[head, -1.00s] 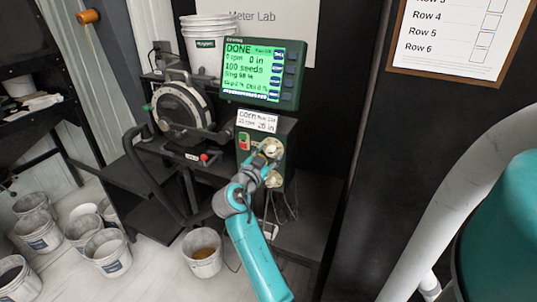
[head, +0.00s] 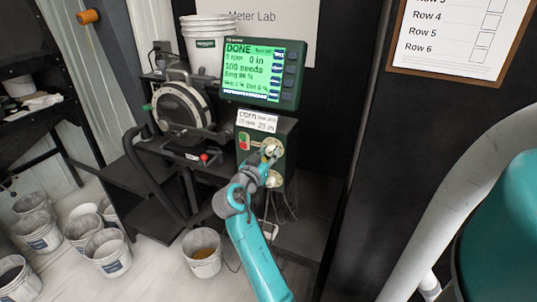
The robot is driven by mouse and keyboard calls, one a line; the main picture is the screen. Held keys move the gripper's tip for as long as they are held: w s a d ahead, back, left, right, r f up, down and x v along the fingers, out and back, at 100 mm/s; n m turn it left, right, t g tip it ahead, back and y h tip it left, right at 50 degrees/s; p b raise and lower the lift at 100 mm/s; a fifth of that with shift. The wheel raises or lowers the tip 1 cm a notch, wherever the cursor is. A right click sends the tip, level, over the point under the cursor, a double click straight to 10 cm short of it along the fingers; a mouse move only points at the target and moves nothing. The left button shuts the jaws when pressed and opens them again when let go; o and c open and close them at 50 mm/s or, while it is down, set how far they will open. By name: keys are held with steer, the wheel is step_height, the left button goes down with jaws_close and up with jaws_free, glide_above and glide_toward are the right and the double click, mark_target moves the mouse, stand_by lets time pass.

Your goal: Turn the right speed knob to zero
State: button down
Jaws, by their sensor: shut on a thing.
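A green control box (head: 286,133) on the bench carries two pale round dials, one above the other in this view. My gripper (head: 268,154) is at the upper dial (head: 273,147) and shut on its knob, which my fingers mostly hide. The lower dial (head: 274,180) sits just below, partly behind my wrist. The green display (head: 252,72) above the box reads DONE, 0 rpm, 0 in, 100 seeds. I cannot read the dial markings or tell the knob's pointing.
A red and green switch (head: 243,141) sits left of the dials. The seed meter (head: 182,108) and a small red knob (head: 204,157) are further left. A bucket of grain (head: 202,252) stands on the floor. Cables hang below the box.

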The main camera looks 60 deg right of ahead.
steer(key=n, duration=0.4)
steer(key=shift+n, duration=0.4)
steer(key=n, duration=0.4)
steer(key=shift+n, duration=0.3)
steer(key=n, duration=2.2)
steer(key=shift+n, duration=2.2)
